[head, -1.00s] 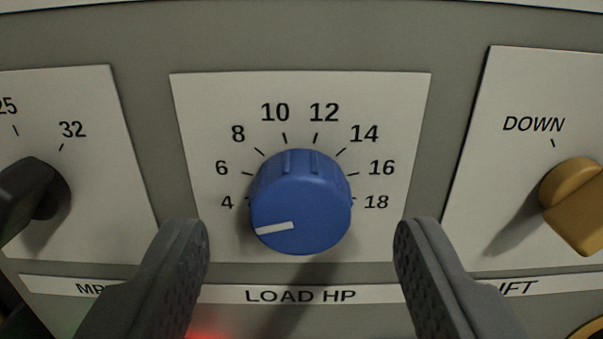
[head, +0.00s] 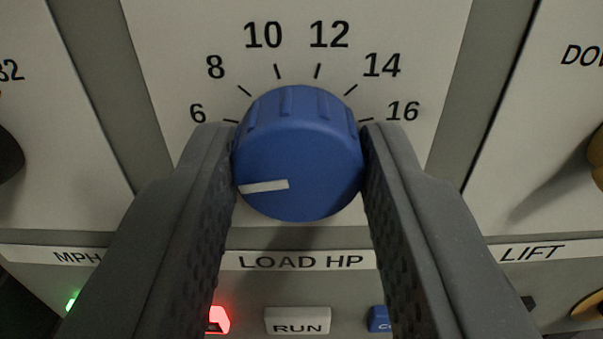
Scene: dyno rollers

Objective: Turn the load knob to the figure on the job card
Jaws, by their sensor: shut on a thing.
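The blue load knob (head: 298,150) sits on a pale plate (head: 180,60) with figures around it, above the LOAD HP label (head: 300,261). Its white pointer line points left and slightly down, below the 6 mark, toward the low end of the scale. The figures 6 to 16 show; the 4 and 18 are hidden behind my fingers. My gripper (head: 299,155) is shut on the knob, one finger on each side. No job card is in view.
The MPH plate and its dark knob (head: 8,155) are at the left. The LIFT plate with a yellow knob (head: 597,155) is at the right. Below are a green light (head: 71,300), a lit red button (head: 218,320), a RUN button (head: 298,320) and a blue button (head: 379,319).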

